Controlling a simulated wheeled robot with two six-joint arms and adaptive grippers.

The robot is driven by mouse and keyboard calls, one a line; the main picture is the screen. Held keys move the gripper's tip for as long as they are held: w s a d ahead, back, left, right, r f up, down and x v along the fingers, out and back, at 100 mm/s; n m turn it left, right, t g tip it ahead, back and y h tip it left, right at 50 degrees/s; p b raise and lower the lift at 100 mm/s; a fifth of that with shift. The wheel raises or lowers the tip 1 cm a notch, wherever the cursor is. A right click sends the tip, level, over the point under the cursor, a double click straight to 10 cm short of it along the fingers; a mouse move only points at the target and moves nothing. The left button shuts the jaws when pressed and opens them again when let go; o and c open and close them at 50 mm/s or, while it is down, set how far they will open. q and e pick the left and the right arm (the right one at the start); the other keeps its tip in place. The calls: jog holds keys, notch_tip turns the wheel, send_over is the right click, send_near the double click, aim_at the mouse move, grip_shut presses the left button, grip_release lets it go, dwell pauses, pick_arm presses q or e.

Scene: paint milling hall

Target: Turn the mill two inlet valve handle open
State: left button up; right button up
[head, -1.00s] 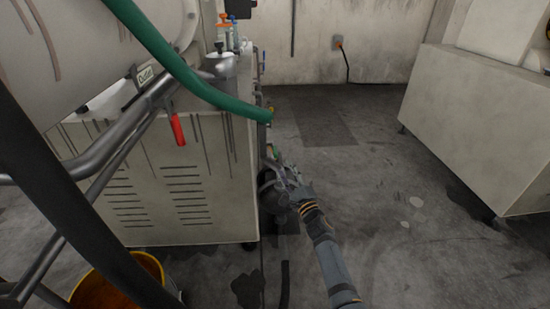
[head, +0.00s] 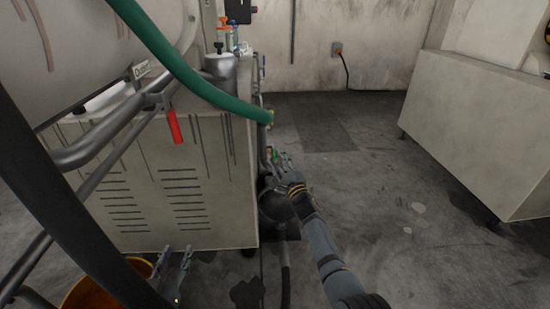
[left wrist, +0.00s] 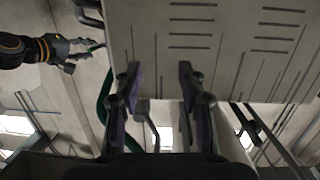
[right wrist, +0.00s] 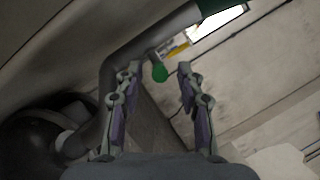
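In the right wrist view, a green rounded handle end (right wrist: 160,73) shows beside a grey pipe (right wrist: 150,38), with a yellow-and-white tag (right wrist: 174,48) behind it. It looks like the inlet valve handle; its lever angle is hard to tell. My right gripper (right wrist: 158,72) is open, the green end showing between its fingertips; contact cannot be told. In the head view, my right gripper (head: 278,158) is beside the mill cabinet's right side, covering much of the valve. My left gripper (head: 174,256) is open and empty, low before the cabinet; its fingers show in the left wrist view (left wrist: 157,70).
A red handle (head: 175,127) hangs by the "Outlet" sign (head: 141,70). A green hose (head: 175,65) arches over the mill cabinet (head: 200,215). Floor to the right is clear up to another cabinet (head: 470,130).

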jog(key=shift+b+x, duration=0.45)
jog(key=shift+x, duration=0.35)
pick_arm(q)
notch_tip(320, 180, up, 15)
jog(key=t, duration=0.7)
jog(key=shift+m, duration=0.3)
pick_arm(e)
jog(key=shift+w+a+r, duration=0.1)
jog(key=shift+w+a, duration=0.1)
jog(key=shift+w, duration=0.25)
pick_arm(q)
jog(key=shift+s, duration=0.1)
pick_arm(e)
grip_shut()
